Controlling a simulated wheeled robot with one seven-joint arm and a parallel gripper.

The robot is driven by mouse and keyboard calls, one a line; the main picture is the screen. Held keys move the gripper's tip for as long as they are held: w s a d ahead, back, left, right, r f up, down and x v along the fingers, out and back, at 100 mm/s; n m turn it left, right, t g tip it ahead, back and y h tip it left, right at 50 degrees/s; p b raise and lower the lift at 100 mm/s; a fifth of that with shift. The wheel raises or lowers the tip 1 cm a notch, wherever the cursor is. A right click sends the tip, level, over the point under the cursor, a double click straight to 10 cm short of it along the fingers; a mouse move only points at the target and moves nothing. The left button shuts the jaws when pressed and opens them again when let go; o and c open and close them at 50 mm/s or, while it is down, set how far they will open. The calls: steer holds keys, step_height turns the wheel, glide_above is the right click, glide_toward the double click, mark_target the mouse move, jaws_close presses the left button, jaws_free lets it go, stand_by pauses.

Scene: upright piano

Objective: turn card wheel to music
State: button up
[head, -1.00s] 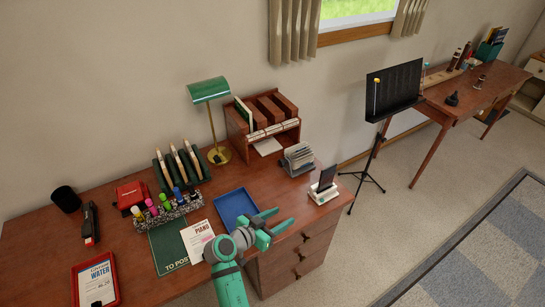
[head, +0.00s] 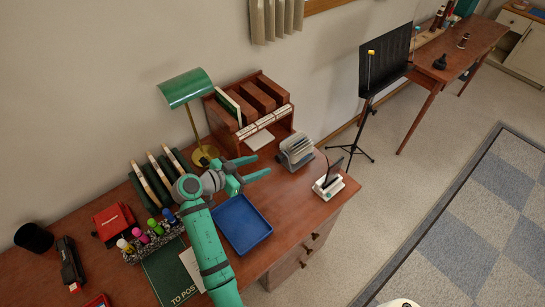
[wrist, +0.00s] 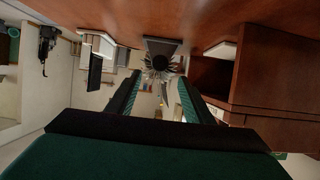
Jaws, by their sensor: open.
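The card wheel (head: 297,152) stands on the desk's right part, a small rotary file with pale grey cards fanned upright. It also shows in the wrist view (wrist: 158,64), straight ahead between my fingers, its cards spread around a dark hub. The labels on its cards are too small to read, so I cannot tell which card is up. My gripper (head: 260,167) is open and empty above the desk, a short way left of the card wheel and apart from it. In the wrist view its two green fingers (wrist: 160,84) stand apart.
A wooden letter rack (head: 256,111) stands behind the wheel. A white stand with a dark panel (head: 329,187) is to its right, near the desk edge. A blue tray (head: 242,224) lies below my gripper. A green lamp (head: 187,88) stands behind left.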

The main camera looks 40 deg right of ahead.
mark_target(277, 159)
steer(key=x, duration=0.9)
steer(key=shift+f, duration=0.1)
steer(key=c, duration=1)
